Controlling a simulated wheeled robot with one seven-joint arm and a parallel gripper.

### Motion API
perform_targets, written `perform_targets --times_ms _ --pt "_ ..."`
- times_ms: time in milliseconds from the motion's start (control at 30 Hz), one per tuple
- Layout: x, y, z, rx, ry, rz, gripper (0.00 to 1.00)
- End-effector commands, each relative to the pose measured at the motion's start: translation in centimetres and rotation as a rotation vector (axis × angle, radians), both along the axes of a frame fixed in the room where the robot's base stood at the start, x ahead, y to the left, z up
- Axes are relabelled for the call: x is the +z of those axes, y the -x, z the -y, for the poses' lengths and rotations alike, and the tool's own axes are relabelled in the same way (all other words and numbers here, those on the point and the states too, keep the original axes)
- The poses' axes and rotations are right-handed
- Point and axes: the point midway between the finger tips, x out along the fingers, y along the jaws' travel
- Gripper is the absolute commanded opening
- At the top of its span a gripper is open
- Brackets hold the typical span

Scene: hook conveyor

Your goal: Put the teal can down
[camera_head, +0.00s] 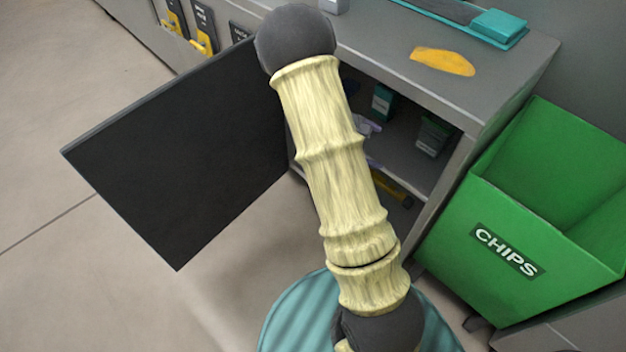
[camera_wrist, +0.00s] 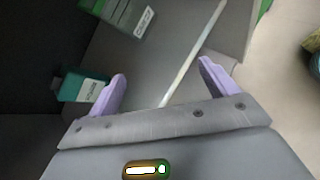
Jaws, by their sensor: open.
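The teal can (camera_head: 382,101) stands on the shelf inside the open grey cabinet in the head view. In the wrist view the teal can (camera_wrist: 80,88), with a white label, is just left of my left finger, outside the jaws. My gripper (camera_wrist: 162,72) is open, with two purple fingers apart and nothing between them. In the head view my gripper (camera_head: 368,126) shows only in part, inside the cabinet near the can; my arm hides the rest. I cannot tell whether the finger touches the can.
A grey-green labelled box (camera_head: 432,136) stands right of the can on the shelf. The dark cabinet door (camera_head: 180,150) hangs open at left. A green CHIPS bin (camera_head: 520,230) stands at right. A yellow patch (camera_head: 443,61) and a teal tray (camera_head: 500,28) are on top.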

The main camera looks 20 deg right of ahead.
Motion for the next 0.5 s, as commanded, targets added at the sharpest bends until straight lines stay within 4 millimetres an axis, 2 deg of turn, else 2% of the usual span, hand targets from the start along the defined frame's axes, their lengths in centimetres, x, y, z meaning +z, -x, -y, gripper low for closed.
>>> perform_targets --times_ms 100,200,500 --pt "0.9 3.0 -3.7 -0.151 -0.182 0.125 0.85" --pt "1.7 5.1 -7.2 -0.271 -0.330 0.231 0.85" --pt "5.5 9.7 -17.2 -0.610 -0.724 0.560 0.85"
